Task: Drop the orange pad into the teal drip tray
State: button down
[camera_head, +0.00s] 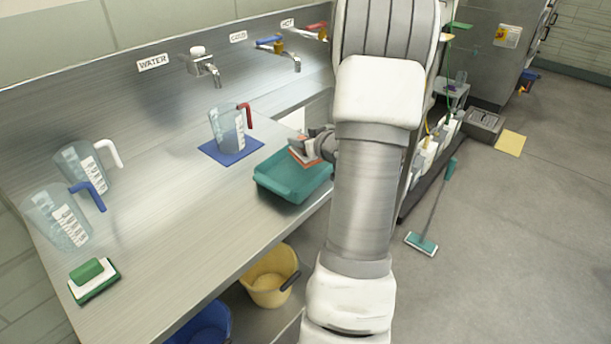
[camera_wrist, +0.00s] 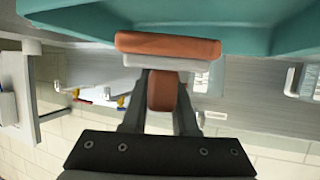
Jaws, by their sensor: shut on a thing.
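The orange pad (camera_head: 306,161) has an orange face, a pale layer and an orange grip. My gripper (camera_head: 318,145) is shut on that grip. In the wrist view the pad (camera_wrist: 168,46) is beyond the fingertips, with its grip between the two fingers (camera_wrist: 161,88). The teal drip tray (camera_head: 262,184) sits on the steel counter near its front edge. In the head view the pad overlaps the tray's far right part; I cannot tell whether it touches the tray. The tray also fills the top of the wrist view (camera_wrist: 275,30). My arm hides part of the scene.
A clear jug with a red handle (camera_head: 226,130) stands on a blue mat (camera_head: 212,152) behind the tray. Two more jugs (camera_head: 85,168) and a green-and-white pad (camera_head: 94,280) are at left. A yellow bucket (camera_head: 268,278) is below. The counter left of the tray is clear.

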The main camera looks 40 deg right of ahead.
jog(key=shift+f+b, duration=0.35)
jog(key=shift+f, duration=0.35)
jog(key=c, duration=0.6)
grip_release()
jog(key=p+v, duration=0.3)
jog(key=v, duration=1.4)
jog(key=shift+s, duration=0.2)
jog(key=shift+a+r, duration=0.1)
jog(key=shift+r, duration=0.05)
